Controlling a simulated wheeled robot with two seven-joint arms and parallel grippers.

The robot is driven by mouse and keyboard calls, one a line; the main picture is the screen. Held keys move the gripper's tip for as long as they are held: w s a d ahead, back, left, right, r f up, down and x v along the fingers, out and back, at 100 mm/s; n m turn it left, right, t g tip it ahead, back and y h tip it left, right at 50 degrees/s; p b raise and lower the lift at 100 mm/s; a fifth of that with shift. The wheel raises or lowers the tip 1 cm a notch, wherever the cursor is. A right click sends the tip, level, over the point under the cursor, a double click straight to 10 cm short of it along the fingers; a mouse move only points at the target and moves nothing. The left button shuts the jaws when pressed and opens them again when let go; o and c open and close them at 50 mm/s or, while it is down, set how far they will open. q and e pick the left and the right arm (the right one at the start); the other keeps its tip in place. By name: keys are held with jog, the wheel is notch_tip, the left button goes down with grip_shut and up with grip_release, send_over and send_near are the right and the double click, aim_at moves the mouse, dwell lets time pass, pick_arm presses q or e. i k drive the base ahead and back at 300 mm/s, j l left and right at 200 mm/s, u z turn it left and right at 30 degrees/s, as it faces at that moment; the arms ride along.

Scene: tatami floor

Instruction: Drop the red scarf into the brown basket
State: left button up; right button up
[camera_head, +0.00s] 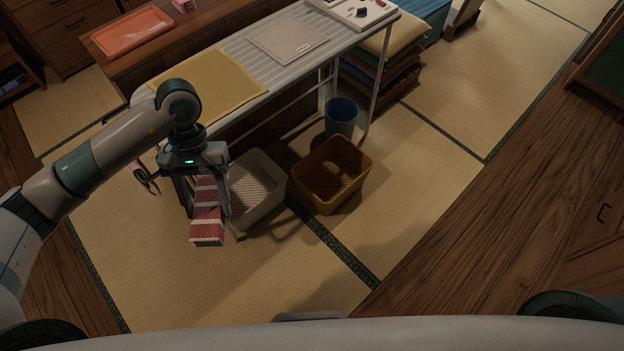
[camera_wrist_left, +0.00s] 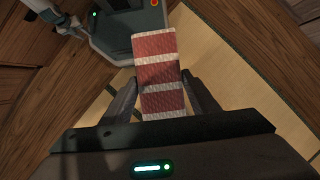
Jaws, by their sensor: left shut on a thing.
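My left gripper (camera_head: 204,198) is shut on the red scarf (camera_head: 207,226), a strip with red and white bands that hangs down from the fingers. In the left wrist view the scarf (camera_wrist_left: 160,75) lies between the two fingers (camera_wrist_left: 162,95). The brown basket (camera_head: 331,174) stands on the tatami to the right of the gripper, beyond a white basket. It looks empty apart from a lighter patch inside that I cannot make out. The scarf is held in front of and to the left of the white basket, apart from the brown one. My right gripper is not in view.
The white basket (camera_head: 257,190) stands between my left gripper and the brown basket. A blue bin (camera_head: 341,117) stands behind the brown basket. A slatted bench (camera_head: 290,45) with a yellow cloth (camera_head: 212,83) runs behind them. The tatami in front is clear.

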aim_at(328, 181)
jog(key=i+l+u, duration=0.1)
jog(key=u, duration=0.35)
jog(key=l+u, duration=0.4)
jog(key=i+l+u, duration=0.1)
jog(key=l+u, duration=0.15)
jog(key=u, duration=0.2)
jog(key=l+u, duration=0.2)
jog(key=l, duration=0.4)
jog(key=l+u, duration=0.25)
jog(key=l, duration=0.3)
jog(key=k+l+u, duration=0.2)
jog(key=l, duration=0.4)
jog(key=k+l, duration=0.1)
jog(key=l, duration=0.4)
jog(key=k+l, duration=0.1)
jog(key=l, duration=0.95)
jog(key=k+l+u, duration=0.1)
jog(key=l, duration=0.4)
jog(key=k+l, duration=0.15)
jog(key=l, duration=0.35)
